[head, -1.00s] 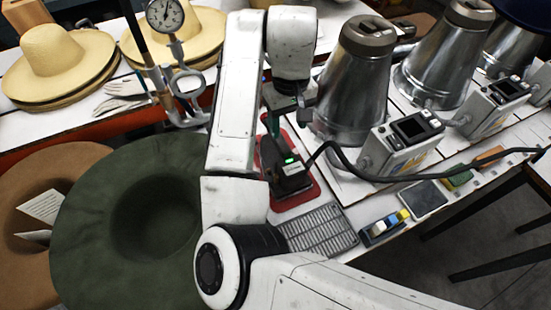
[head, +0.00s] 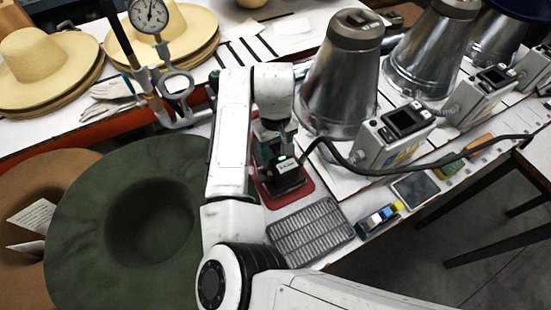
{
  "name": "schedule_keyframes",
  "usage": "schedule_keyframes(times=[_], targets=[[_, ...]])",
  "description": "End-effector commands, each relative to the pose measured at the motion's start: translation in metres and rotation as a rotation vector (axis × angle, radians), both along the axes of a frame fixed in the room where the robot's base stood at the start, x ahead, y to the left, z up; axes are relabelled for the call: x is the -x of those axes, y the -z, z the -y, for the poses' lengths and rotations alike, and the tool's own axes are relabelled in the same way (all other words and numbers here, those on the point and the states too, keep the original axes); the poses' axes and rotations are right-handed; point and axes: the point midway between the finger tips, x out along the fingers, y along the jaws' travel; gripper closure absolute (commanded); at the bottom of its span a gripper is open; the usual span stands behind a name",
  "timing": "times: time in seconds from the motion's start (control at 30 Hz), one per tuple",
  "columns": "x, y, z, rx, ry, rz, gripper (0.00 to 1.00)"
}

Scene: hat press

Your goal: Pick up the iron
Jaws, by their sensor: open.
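The iron (head: 286,179) is a dark block with a small green light on top and a thick black cord running off to the right. It sits on a red pad (head: 304,191) on the white bench. My gripper (head: 277,143) is open, pointing down at the iron's top. The fingertips overlap the iron in this view, and I cannot tell whether they touch it. My arm hides the left side of the pad.
A metal cone (head: 340,80) and a control box (head: 394,135) stand right of the iron. A grey grille (head: 310,230) lies in front. A green hat (head: 130,220) is at left, and a gauge (head: 149,15) stands behind.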

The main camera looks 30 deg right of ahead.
Motion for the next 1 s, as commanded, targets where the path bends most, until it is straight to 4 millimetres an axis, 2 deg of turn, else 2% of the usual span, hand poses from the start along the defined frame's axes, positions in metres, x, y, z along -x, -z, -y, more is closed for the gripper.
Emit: schedule_keyframes(times=[0.1, 0.33, 0.9, 1.0], targets=[[0.0001, 0.0067, -0.0001, 0.0, 0.0, 0.001, 0.42], [0.0001, 0.0074, 0.0001, 0.0, 0.0, 0.001, 0.43], [0.0, 0.007, 0.0001, 0.0, 0.0, 0.001, 0.98], [0.0, 0.007, 0.0, 0.0, 0.0, 0.001, 1.0]])
